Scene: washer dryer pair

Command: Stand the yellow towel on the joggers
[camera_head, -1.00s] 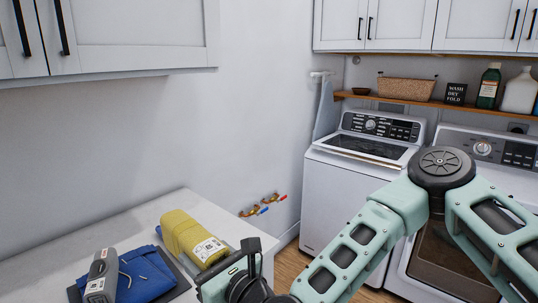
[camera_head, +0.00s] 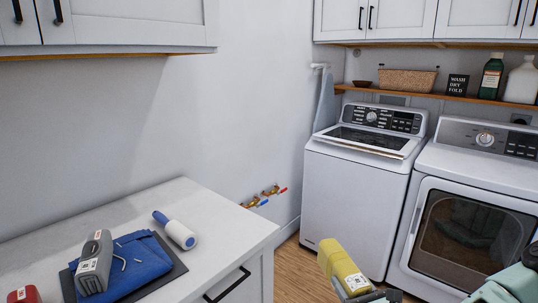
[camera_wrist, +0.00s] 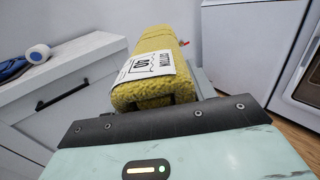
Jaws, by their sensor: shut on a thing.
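The rolled yellow towel (camera_head: 343,264) with a white label is in my gripper (camera_head: 366,294), held over the floor between the counter and the washer. In the wrist view the towel (camera_wrist: 152,52) extends away from my gripper, its label facing me; the fingers are mostly hidden. The blue folded joggers (camera_head: 148,258), with a pale drawstring, lie on a dark flat mat on the counter at left, well apart from my gripper. A grey handheld device (camera_head: 95,265) with a label lies on the joggers' left part.
A lint roller (camera_head: 176,230) lies on the white counter (camera_head: 215,215) just right of the joggers. A red object (camera_head: 24,294) is at the lower left. The washer (camera_head: 355,190) and dryer (camera_head: 465,220) stand at right. The counter's back is clear.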

